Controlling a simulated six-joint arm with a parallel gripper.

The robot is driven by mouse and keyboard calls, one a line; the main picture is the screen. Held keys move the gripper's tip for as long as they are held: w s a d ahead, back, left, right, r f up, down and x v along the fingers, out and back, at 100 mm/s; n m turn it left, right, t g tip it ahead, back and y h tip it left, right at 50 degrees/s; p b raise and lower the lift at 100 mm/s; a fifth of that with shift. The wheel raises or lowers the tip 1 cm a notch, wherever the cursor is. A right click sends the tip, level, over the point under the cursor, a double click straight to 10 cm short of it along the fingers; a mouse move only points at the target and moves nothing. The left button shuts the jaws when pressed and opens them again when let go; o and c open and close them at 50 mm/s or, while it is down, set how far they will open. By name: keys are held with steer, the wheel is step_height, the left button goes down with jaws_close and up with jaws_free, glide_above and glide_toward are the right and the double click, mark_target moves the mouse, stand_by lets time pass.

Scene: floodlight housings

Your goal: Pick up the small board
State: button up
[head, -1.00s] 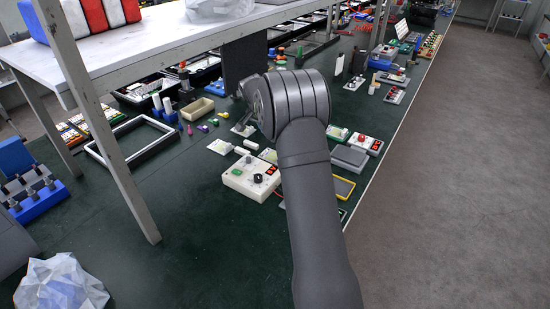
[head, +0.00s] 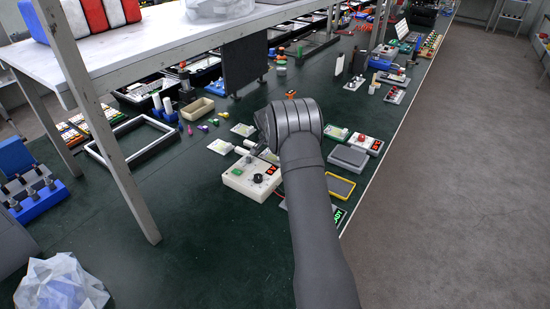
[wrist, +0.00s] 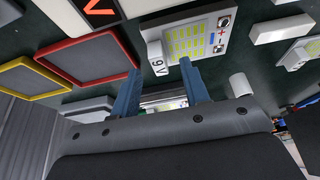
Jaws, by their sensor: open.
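A small white board (wrist: 196,38) with a grid of yellow LEDs, blue marks, plus and minus signs and a "9V" label lies just beyond my fingertips in the wrist view. My gripper (wrist: 161,82) is open. Its two blue fingers stand apart, with the board's near edge close to the right finger. I cannot tell whether they touch. In the head view my wrist and forearm cover most of this spot.
A white control box (head: 250,178) with a black knob sits close to my wrist. Red-rimmed (wrist: 88,58) and yellow-rimmed (wrist: 28,78) plates lie left in the wrist view. A white bar (wrist: 282,28) and another small board (wrist: 302,54) lie right. A grey table leg stands left.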

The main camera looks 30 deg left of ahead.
steer(key=x, duration=0.3)
steer(key=shift+r, duration=0.1)
jaws_close()
steer(key=shift+r, duration=0.45)
steer(key=r, duration=0.2)
steer(key=d+r, duration=0.1)
steer(key=r, duration=0.1)
steer(key=w+d+r, duration=0.1)
steer(key=d+r, duration=0.5)
steer(key=d, duration=0.4)
steer(key=shift+w+d, duration=0.2)
steer(key=shift+d, duration=0.15)
